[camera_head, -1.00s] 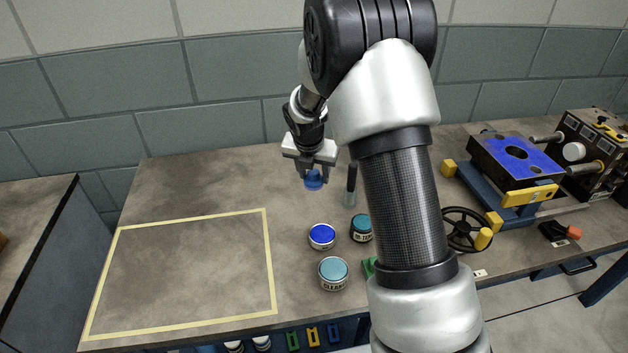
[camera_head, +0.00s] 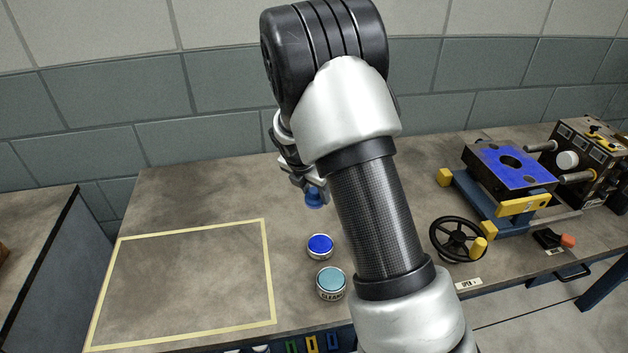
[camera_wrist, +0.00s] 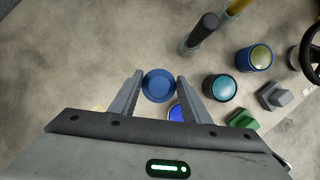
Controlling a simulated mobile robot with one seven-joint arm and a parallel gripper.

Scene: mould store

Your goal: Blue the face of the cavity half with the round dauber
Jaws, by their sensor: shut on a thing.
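The round dauber (camera_wrist: 159,86), a blue disc, is between the fingers of my gripper (camera_wrist: 158,92), which is shut on it. In the head view the dauber (camera_head: 314,198) hangs above the bench, behind and slightly left of the open blue tin (camera_head: 320,245); my arm partly hides the gripper (camera_head: 308,182). The cavity half appears to be the dark block (camera_head: 509,163) at the right, on a blue stand. Its upward face has a round hole and is largely blue, with dark patches at its edges. The dauber is well apart from it.
A teal-lidded can (camera_head: 330,282) stands in front of the blue tin. The wrist view shows a teal jar (camera_wrist: 220,88), a green block (camera_wrist: 241,118) and an upright dark-handled tool (camera_wrist: 203,30). A black handwheel (camera_head: 457,238) stands before the stand. The yellow-taped area (camera_head: 266,262) is empty.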

